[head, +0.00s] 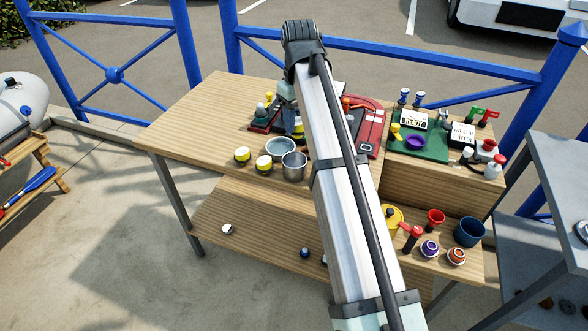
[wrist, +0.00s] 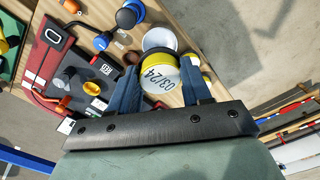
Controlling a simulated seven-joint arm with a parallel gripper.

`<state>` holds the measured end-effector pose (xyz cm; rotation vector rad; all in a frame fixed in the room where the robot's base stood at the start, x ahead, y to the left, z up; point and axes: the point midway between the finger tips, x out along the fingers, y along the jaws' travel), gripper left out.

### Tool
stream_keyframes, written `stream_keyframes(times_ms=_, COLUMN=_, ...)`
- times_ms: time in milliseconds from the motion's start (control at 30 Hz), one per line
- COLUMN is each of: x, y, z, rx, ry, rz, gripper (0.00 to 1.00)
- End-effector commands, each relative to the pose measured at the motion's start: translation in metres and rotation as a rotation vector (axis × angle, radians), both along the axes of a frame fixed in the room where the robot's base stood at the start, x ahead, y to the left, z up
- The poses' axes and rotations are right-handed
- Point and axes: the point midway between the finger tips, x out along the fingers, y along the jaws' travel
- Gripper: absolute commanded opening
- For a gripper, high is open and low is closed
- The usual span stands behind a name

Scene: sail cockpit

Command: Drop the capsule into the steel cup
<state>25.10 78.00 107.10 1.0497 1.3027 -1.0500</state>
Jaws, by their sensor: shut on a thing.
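My gripper (wrist: 160,68) is shut on a yellow and white round capsule (wrist: 162,76) marked "03/24", held between its two dark blue fingers. The steel cup (head: 293,167) stands upright on the wooden table, to the left of my arm and nearer the camera than my gripper. In the wrist view a pale round rim (wrist: 160,38) shows just beyond the capsule; I cannot tell whether it is the cup or the dish.
A shallow round dish (head: 280,147) stands against the cup's far side. Two more yellow and white capsules (head: 242,155) lie left of it. A red case (head: 370,135) and a green board (head: 425,146) are on the right. The table's left part is clear.

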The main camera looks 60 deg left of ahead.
Motion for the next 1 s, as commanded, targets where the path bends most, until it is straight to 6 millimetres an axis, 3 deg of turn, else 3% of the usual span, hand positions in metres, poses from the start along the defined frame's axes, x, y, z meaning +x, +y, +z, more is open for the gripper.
stream_keyframes(times_ms=267, x=0.000, y=0.000, z=-0.009, rx=0.000, ry=0.000, rz=-0.018, gripper=0.17)
stream_keyframes(times_ms=733, x=0.000, y=0.000, z=-0.053, rx=-0.001, ry=0.000, rz=-0.017, gripper=0.17)
stream_keyframes(times_ms=1000, x=0.000, y=0.001, z=-0.060, rx=0.000, ry=0.000, rz=-0.017, gripper=0.17)
